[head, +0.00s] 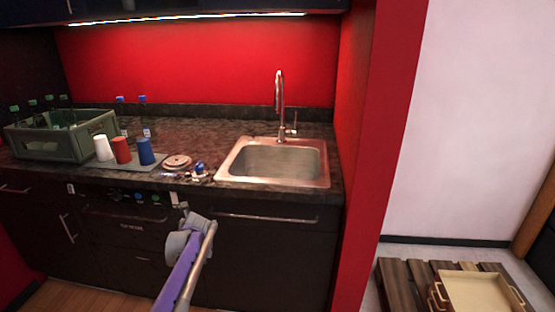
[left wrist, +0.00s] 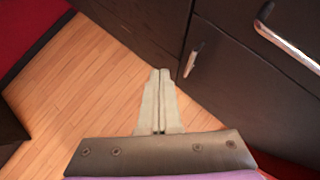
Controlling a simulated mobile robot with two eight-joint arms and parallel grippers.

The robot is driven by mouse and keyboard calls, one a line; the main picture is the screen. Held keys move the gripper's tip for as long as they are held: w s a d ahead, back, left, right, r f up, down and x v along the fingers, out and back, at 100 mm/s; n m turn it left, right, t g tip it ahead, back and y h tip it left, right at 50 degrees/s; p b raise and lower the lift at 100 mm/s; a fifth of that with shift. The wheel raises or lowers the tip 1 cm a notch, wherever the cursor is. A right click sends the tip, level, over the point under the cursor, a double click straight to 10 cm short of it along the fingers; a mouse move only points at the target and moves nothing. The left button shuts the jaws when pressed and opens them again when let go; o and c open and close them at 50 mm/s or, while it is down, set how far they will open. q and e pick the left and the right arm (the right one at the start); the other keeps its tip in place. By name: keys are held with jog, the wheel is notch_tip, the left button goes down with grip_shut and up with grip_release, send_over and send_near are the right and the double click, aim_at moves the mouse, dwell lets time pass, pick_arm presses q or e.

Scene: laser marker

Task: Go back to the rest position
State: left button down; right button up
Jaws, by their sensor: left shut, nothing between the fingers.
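My left gripper (left wrist: 158,72) is shut and empty in the left wrist view. Its two pale fingers lie together and point toward the wooden floor beside dark cabinet fronts. In the head view, my purple and grey left arm stands in front of the lower cabinets, below the counter edge. The fingertips are hard to make out there. My right gripper is not in view.
The dark counter holds a green crate (head: 38,144) with bottles, white (head: 103,148), red (head: 121,150) and blue (head: 145,151) cups, and a sink (head: 229,169). Cabinet handles (head: 265,218) stick out near my arm. A tray (head: 480,291) sits on a slatted table (head: 394,285) at right.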

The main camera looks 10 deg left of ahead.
pick_arm(q)
jog(key=s+d+r+n+h, duration=0.2)
jog(key=s+d+r+n, duration=0.1)
jog(key=s+d+n, duration=0.6)
jog(key=s+d+r+n+h, duration=0.15)
jog(key=s+d+n, duration=0.25)
jog(key=s+d, duration=0.55)
jog(key=s+d+f+n+h, duration=0.1)
jog(key=s+d+f+n, duration=0.2)
jog(key=s, duration=0.5)
jog(key=s+d+f+n+g+h, duration=0.1)
jog(key=s+d+n, duration=0.2)
jog(key=s+n, duration=0.35)
jog(key=s+d+f+n+h, duration=0.1)
jog(key=s+d+f+n, duration=0.15)
jog(key=s, duration=0.65)
notch_tip(320, 180, up, 16)
jog(key=n+p, duration=0.1)
jog(key=p, duration=1.4)
jog(key=shift+w+d+r, duration=0.25)
jog(key=shift+w+d, duration=0.15)
jog(key=shift+d, duration=0.05)
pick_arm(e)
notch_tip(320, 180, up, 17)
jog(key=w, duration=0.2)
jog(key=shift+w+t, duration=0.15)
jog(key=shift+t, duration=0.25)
